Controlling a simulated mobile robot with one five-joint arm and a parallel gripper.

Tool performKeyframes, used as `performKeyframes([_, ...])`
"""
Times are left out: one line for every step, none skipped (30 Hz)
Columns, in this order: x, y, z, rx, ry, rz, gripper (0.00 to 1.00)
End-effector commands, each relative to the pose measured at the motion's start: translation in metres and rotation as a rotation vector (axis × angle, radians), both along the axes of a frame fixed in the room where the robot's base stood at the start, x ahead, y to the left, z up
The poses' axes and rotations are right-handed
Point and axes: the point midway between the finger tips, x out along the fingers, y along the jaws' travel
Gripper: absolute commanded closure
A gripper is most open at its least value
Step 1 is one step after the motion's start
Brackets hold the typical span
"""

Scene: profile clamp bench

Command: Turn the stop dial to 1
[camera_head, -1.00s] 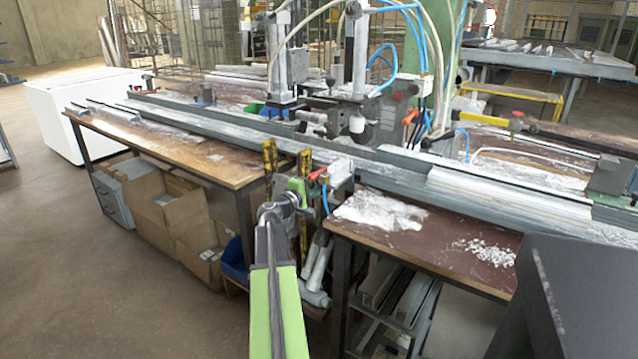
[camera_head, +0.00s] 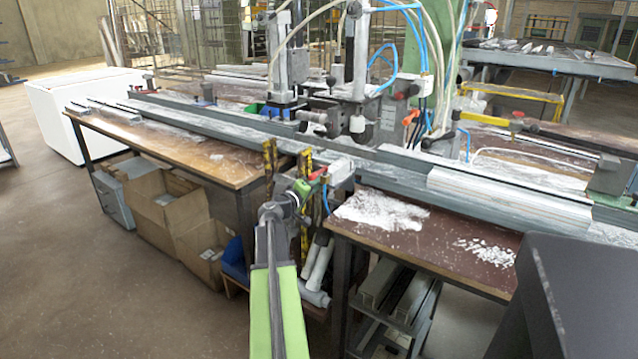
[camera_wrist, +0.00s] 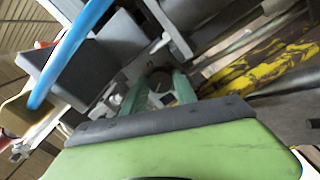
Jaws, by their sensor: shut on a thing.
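My gripper (camera_head: 303,187) reaches to the small clamp unit (camera_head: 341,171) at the front edge of the bench. In the wrist view, its green fingers (camera_wrist: 163,94) are shut around a small dark round knob (camera_wrist: 160,81), which appears to be the stop dial. The fingers cover much of the knob. Its markings and pointer cannot be read. In the head view, the gripper hides the dial.
A red lever (camera_head: 318,173) sits right beside my gripper. A blue hose (camera_wrist: 72,50) crosses close by in the wrist view. Yellow-black striped posts (camera_head: 270,168) stand just left of the gripper. Long metal profiles (camera_head: 500,198) lie along the bench behind.

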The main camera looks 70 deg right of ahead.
Motion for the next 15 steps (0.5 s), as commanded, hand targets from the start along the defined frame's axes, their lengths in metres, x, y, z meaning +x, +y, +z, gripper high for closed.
performKeyframes([-0.0013,0.0010,-0.0011,0.002,-0.006,-0.004,1.00])
performKeyframes([-0.0013,0.0010,-0.0011,0.002,-0.006,-0.004,1.00])
performKeyframes([-0.0013,0.0009,-0.0010,0.001,-0.007,-0.004,1.00])
performKeyframes([-0.0013,0.0009,-0.0010,0.001,-0.007,-0.004,1.00])
performKeyframes([-0.0013,0.0009,-0.0010,0.001,-0.006,-0.004,1.00])
performKeyframes([-0.0015,0.0008,-0.0010,0.001,-0.006,-0.004,1.00])
performKeyframes([-0.0015,0.0008,-0.0009,0.001,-0.006,-0.004,1.00])
performKeyframes([-0.0015,0.0008,-0.0009,0.001,-0.006,-0.004,1.00])
performKeyframes([-0.0015,0.0008,-0.0009,0.001,-0.005,-0.004,1.00])
performKeyframes([-0.0015,0.0007,-0.0009,0.001,-0.005,-0.004,1.00])
performKeyframes([-0.0015,0.0007,-0.0009,0.001,-0.005,-0.004,1.00])
performKeyframes([-0.0016,0.0007,-0.0008,0.001,-0.005,-0.004,0.62])
performKeyframes([-0.0015,0.0007,-0.0008,0.001,-0.005,-0.004,0.58])
performKeyframes([-0.0014,0.0006,-0.0008,0.000,-0.005,-0.004,0.54])
performKeyframes([-0.0014,0.0005,-0.0007,0.001,-0.004,-0.004,0.49])
